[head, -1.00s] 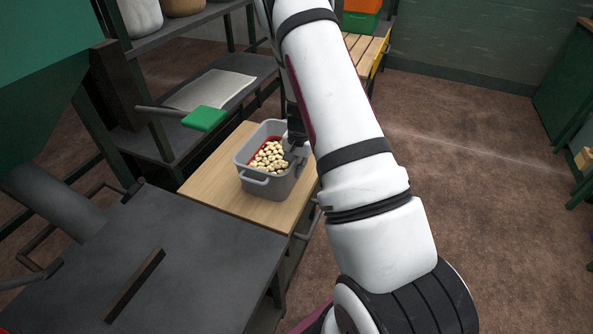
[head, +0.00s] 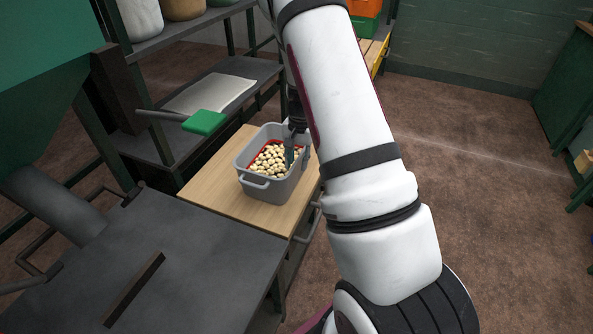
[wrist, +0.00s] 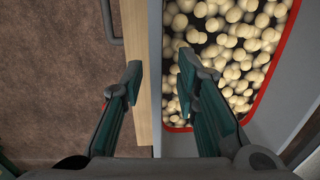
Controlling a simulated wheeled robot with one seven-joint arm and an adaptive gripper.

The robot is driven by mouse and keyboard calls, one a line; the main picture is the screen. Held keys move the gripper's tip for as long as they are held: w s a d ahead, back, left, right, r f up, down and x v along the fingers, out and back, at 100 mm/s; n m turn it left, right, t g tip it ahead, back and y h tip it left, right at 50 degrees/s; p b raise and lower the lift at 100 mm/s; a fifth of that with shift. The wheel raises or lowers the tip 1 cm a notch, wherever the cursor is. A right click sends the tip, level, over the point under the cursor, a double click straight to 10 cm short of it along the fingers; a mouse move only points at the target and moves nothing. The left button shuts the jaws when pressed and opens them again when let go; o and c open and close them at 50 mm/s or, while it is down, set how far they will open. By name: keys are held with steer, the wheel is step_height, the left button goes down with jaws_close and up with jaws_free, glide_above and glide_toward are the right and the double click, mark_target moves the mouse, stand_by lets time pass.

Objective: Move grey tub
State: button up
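The grey tub (head: 268,190) stands upright on a small wooden-topped table. It holds many pale round pieces and has a red line around the inside. In the wrist view the tub's wall (wrist: 154,120) runs between my fingers. My gripper (wrist: 160,72) is open, with one finger on the outer side of the wall and the other over the inside. A gap shows between the fingers and the wall. In the head view my gripper (head: 296,148) is at the tub's right rim, partly hidden by my arm.
The wooden tabletop (head: 220,190) has free room left and in front of the tub. A dark metal surface (head: 190,262) adjoins it at the front. A shelf rack (head: 220,95) stands behind, with a green-ended tool (head: 205,122) sticking out. Open floor (head: 480,200) lies to the right.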

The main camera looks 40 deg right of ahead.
step_height(320, 180, up, 6)
steer(key=shift+s+r, duration=0.15)
steer(key=shift+r, duration=0.05)
stand_by(0.6)
